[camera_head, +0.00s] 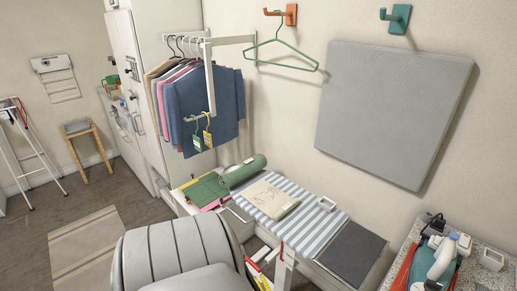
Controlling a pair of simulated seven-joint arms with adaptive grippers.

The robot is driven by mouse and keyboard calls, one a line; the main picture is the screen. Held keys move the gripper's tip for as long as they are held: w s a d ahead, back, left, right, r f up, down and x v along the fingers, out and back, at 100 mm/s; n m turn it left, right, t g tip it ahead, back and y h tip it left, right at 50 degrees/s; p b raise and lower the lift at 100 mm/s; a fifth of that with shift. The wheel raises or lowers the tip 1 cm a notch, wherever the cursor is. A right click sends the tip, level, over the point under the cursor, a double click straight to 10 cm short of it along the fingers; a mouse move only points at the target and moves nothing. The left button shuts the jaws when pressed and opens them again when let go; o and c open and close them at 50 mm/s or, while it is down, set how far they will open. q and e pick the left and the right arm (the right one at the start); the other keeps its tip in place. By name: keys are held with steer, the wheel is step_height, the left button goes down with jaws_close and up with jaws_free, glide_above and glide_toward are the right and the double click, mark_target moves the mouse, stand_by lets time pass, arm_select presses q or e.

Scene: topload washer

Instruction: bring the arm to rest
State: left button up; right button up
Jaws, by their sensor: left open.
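A large pale grey rounded form (178,250) with ribs fills the bottom left of the head view. I cannot tell for sure whether it is part of my arm. My right gripper is not in view.
A striped board (297,222) with a folded beige cloth (267,199) lies ahead. A speckled counter (413,237) stands right. Clothes (205,100) hang on a wall rack. A green hanger (285,55) hangs on a hook. The left floor (60,210) is mostly clear, with a stool (85,145).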

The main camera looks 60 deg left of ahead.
arm_select(q)
steer(key=s+d+f+m+h, duration=0.25)
steer(key=d+f+h, duration=0.5)
steer(key=f, duration=0.45)
steer(key=s+d+f+m+h, duration=0.1)
steer(key=s+d+f+h, duration=0.2)
steer(key=d+f+h, duration=0.55)
steer(key=s+d+f+t+h, duration=0.1)
steer(key=s+d+f, duration=0.5)
steer(key=d+f, duration=0.25)
steer(key=s+d+h, duration=0.1)
steer(key=s, duration=0.9)
steer(key=shift+s+d+f+g, duration=0.2)
steer(key=shift+s+d+g, duration=0.1)
steer(key=shift+s, duration=0.1)
steer(key=shift+n, duration=0.25)
